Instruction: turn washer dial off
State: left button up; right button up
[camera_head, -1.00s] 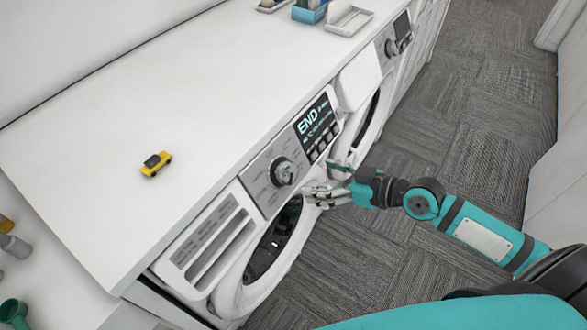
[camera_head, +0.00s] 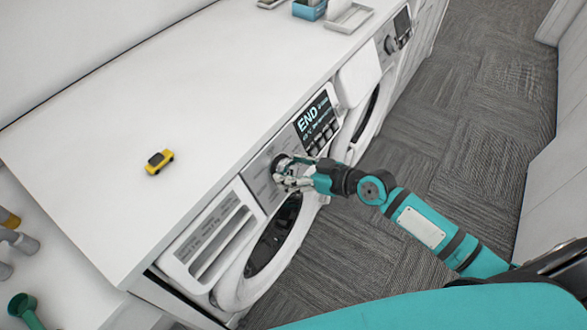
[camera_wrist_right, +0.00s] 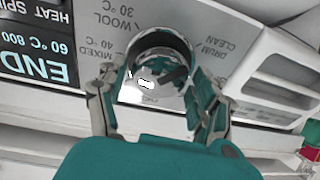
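The washer dial (camera_head: 281,161) is a round silver knob on the front panel, left of the lit END display (camera_head: 316,117). My right gripper (camera_head: 286,179) is at the dial and partly covers it in the head view. In the right wrist view, the dial (camera_wrist_right: 163,42) sits between the spread fingers of my right gripper (camera_wrist_right: 160,88), one finger on each side. I cannot tell whether the fingers touch it. Printed labels such as WOOL and DRUM CLEAN surround the dial. My left gripper is not in view.
The detergent drawer (camera_head: 212,243) is left of the dial, and the round washer door (camera_head: 232,284) is below. A yellow toy car (camera_head: 159,161) lies on the white countertop (camera_head: 200,110). A second machine (camera_head: 360,85) stands farther right. The carpet floor (camera_head: 440,130) is clear.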

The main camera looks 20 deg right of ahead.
jog(key=c, duration=0.8)
